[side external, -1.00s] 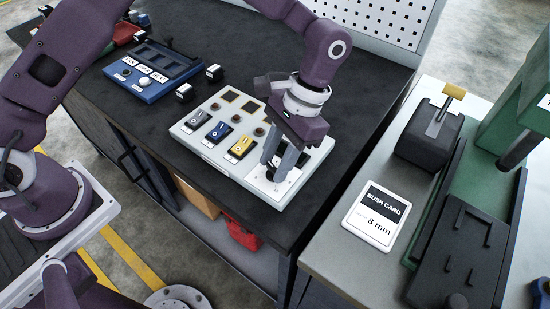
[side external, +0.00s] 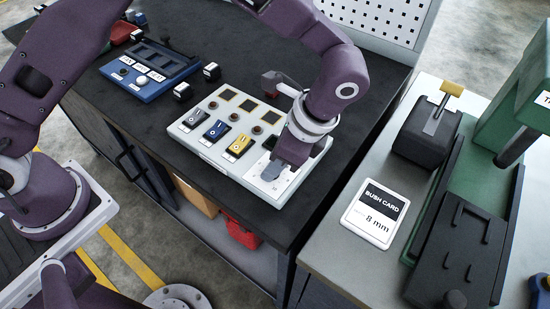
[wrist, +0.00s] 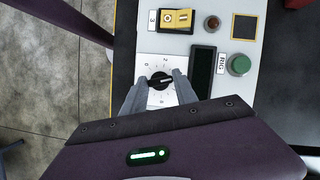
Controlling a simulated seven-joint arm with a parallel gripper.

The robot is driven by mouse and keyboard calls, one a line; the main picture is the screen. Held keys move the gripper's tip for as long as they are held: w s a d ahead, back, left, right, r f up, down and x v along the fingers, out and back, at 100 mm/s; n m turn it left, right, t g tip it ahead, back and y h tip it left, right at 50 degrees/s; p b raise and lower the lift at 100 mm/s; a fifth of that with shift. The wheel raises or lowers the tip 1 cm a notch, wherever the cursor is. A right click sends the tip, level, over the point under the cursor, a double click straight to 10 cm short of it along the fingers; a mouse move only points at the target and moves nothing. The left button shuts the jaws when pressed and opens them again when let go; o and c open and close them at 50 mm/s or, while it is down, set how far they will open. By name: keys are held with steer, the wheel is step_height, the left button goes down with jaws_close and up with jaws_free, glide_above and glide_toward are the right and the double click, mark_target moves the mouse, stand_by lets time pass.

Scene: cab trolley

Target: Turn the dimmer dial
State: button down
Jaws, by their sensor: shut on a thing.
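The dimmer dial (wrist: 160,81) is a small black round knob on a white numbered plate (wrist: 149,46) in the wrist view. Its light pointer mark points roughly to the right of the picture. My gripper (wrist: 160,80) has one grey finger on each side of the dial and is shut on it. In the side external view my gripper (side external: 270,177) is down at the near right end of the pale control panel (side external: 222,166). The fingers hide the dial there.
The panel also carries grey, blue and yellow (side external: 239,145) rocker switches, round buttons and dark square windows. A green button (wrist: 239,64) and a dark display (wrist: 203,72) lie close to the dial. A blue switch box (side external: 150,83) stands farther back. A bush card (side external: 375,213) lies on the adjoining bench.

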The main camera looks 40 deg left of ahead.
mark_target(286, 182)
steer(key=shift+m+t, duration=0.5)
steer(key=shift+m, duration=0.7)
steer(key=shift+s+m, duration=0.1)
steer(key=shift+m, duration=0.2)
steer(key=c, duration=1)
jaws_free()
steer(key=shift+o, duration=0.2)
steer(key=v, duration=0.7)
steer(key=shift+d, duration=0.1)
